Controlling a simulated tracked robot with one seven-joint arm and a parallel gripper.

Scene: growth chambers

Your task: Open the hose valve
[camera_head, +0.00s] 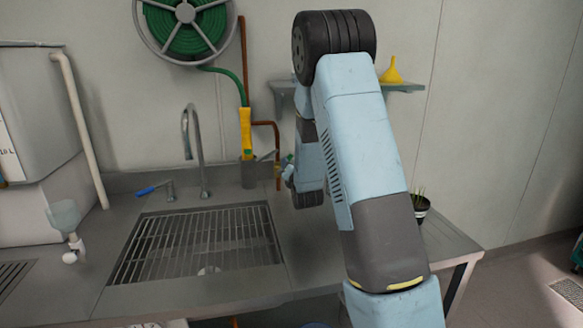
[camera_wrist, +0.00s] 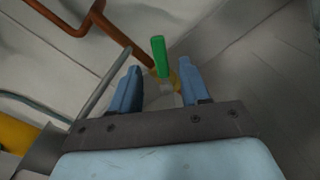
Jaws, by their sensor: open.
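The hose valve shows in the wrist view as an upright green handle (camera_wrist: 159,52) on a brass-coloured body (camera_wrist: 174,76), close to a copper pipe (camera_wrist: 118,38). My gripper (camera_wrist: 158,68) is open, with one blue finger on each side of the handle. A gap shows between the handle and each finger, and I cannot see any contact. In the head view my gripper (camera_head: 284,168) is at the back of the counter, beside the copper pipe (camera_head: 277,140). My arm and the small scale mostly hide the valve there.
A hose reel (camera_head: 187,12) hangs on the wall, its green hose running to a yellow nozzle (camera_head: 245,130) left of my gripper. A sink grate (camera_head: 195,245), tall faucet (camera_head: 194,140) and blue-handled tap (camera_head: 150,190) are left. A shelf (camera_head: 405,87) and potted plant (camera_head: 421,210) are right.

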